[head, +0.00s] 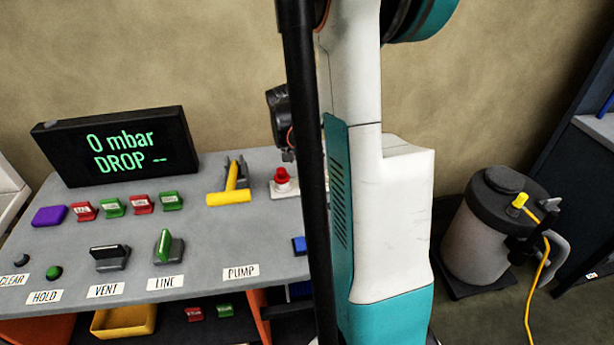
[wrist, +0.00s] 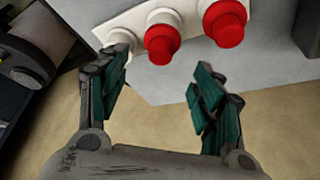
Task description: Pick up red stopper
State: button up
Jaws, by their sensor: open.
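A red stopper (head: 282,176) stands upright in a white holder (head: 284,192) on the grey table, partly hidden behind my arm in the head view. The wrist view shows two red stoppers, one nearer the middle (wrist: 161,42) and one at the upper right (wrist: 226,24), each in a white collar. My gripper (wrist: 162,76) is open and empty, its fingers apart. In the wrist picture the middle stopper lies just beyond the fingertips, between their lines. In the head view my gripper (head: 288,156) is just above the visible stopper, largely hidden by my arm.
A white collar without a stopper (wrist: 120,38) is left of the middle stopper. A yellow handle (head: 230,195) stands left of the holder. A display (head: 118,146), coloured labelled blocks and switches occupy the table's left part. A grey canister (head: 480,235) stands on the right.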

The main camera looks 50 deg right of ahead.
aim_at(307, 167)
jog(key=b+x, duration=0.1)
jog(key=x, duration=0.3)
jog(key=shift+s+a+f+b, duration=0.1)
jog(key=shift+a+f+b, duration=0.25)
jog(key=shift+d+f, duration=0.2)
jog(key=shift+f, duration=0.1)
jog(key=c, duration=1.1)
